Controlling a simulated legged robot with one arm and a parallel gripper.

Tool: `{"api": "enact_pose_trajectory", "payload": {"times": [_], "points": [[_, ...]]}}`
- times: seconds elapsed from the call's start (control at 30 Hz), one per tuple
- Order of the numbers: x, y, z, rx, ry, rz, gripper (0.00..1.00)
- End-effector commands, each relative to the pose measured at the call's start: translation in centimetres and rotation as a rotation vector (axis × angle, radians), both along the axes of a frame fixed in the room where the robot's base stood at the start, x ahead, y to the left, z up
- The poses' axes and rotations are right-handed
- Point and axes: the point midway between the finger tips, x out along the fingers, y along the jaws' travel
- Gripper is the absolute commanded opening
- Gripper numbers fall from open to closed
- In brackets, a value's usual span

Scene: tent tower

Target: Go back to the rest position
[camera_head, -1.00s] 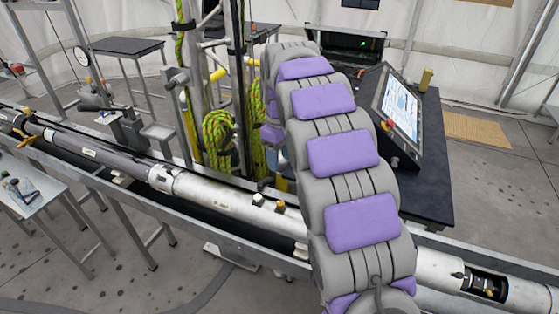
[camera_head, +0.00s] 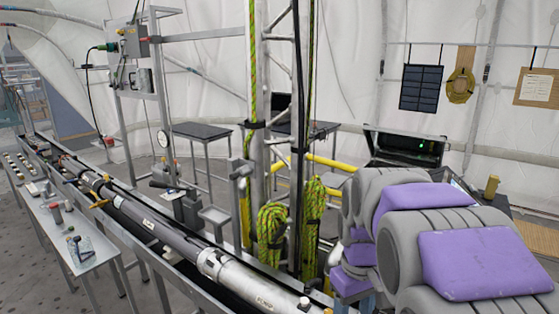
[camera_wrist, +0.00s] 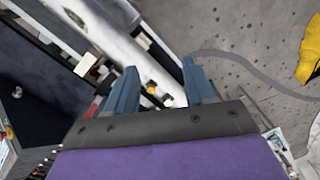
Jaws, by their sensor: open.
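My gripper (camera_wrist: 160,90) shows in the wrist view with its two blue-grey fingers apart and nothing between them. Past the fingers lies the long pipe (camera_wrist: 125,50), with small yellow and white fittings near the fingertips. I cannot judge the gap between fingertips and pipe. In the head view my grey and purple arm (camera_head: 440,240) is folded at the lower right. My gripper is hidden there. The pipe (camera_head: 165,235) lies in a metal trough running from the far left to the bottom middle.
A metal mast with green-yellow ropes (camera_head: 272,225) rises beside the pipe. A side table with small tools (camera_head: 85,245) stands at the left. An open black case (camera_head: 400,150) sits at the back right.

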Motion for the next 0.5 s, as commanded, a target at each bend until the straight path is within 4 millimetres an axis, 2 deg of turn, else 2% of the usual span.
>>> {"api": "enact_pose_trajectory", "payload": {"times": [0.03,0.27,0.5], "points": [[-2.1,0.1,0.0,-0.001,0.005,-0.029,0.54],[-10.7,0.2,-1.3,-0.01,0.036,-0.168,0.54],[-19.6,0.6,-4.0,-0.02,0.069,-0.294,0.54]]}}
